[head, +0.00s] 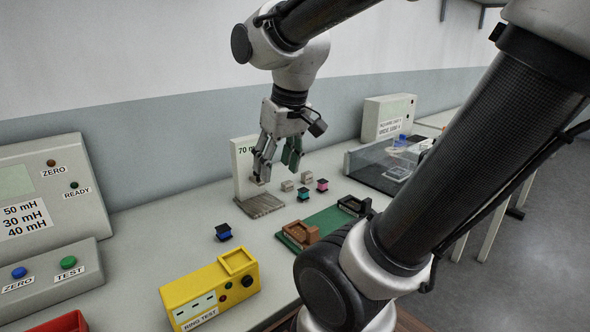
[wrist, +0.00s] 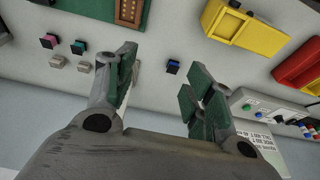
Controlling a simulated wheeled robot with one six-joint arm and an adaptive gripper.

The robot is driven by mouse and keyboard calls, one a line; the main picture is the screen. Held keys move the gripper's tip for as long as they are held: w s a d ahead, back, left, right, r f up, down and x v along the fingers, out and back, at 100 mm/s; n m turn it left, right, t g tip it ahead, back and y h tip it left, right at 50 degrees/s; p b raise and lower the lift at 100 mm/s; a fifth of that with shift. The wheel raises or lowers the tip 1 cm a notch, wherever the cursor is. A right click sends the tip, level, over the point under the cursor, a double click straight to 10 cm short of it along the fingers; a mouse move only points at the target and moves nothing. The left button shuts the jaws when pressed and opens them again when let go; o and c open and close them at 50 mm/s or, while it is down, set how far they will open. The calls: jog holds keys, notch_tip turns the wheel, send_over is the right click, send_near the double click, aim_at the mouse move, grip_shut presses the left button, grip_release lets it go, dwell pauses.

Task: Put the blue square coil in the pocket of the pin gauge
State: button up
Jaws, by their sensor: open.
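The blue square coil (head: 223,232), blue with a black top, stands on the bench left of the green board. It also shows in the wrist view (wrist: 172,67), between and beyond the fingertips. My gripper (head: 277,170) is open and empty, above the bench behind the coil and to its right; both fingers show in the wrist view (wrist: 160,80). I cannot tell for sure which fixture is the pin gauge. A yellow box (head: 196,294) has a raised square pocket (head: 238,262) on top, with nothing visible in it. The green board (head: 322,224) carries a brown block and a black block.
Pink (head: 322,185) and teal (head: 303,195) coils and small grey parts stand behind the green board. A white panel (head: 243,160) stands behind a grey ribbed pad (head: 262,206). A clear-walled bin (head: 375,168) is at the back right, and a red tray (head: 66,322) at front left.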

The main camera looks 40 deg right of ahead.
jog(key=shift+o, duration=0.5)
jog(key=shift+t, duration=0.5)
jog(key=s, duration=0.2)
jog(key=s+d, duration=0.1)
jog(key=s, duration=0.2)
jog(key=shift+s+d+r, duration=0.1)
jog(key=shift+s, duration=0.1)
jog(key=n+g+y, duration=0.3)
jog(key=n+g, duration=0.1)
jog(key=n, duration=1.4)
send_over(224, 227)
jog(key=d, duration=0.2)
notch_tip(224, 227, down, 16)
jog(key=x, duration=0.7)
jog(key=shift+s+f, duration=0.1)
jog(key=shift+f, duration=0.15)
jog(key=c, duration=1.2)
jog(key=shift+r, duration=0.1)
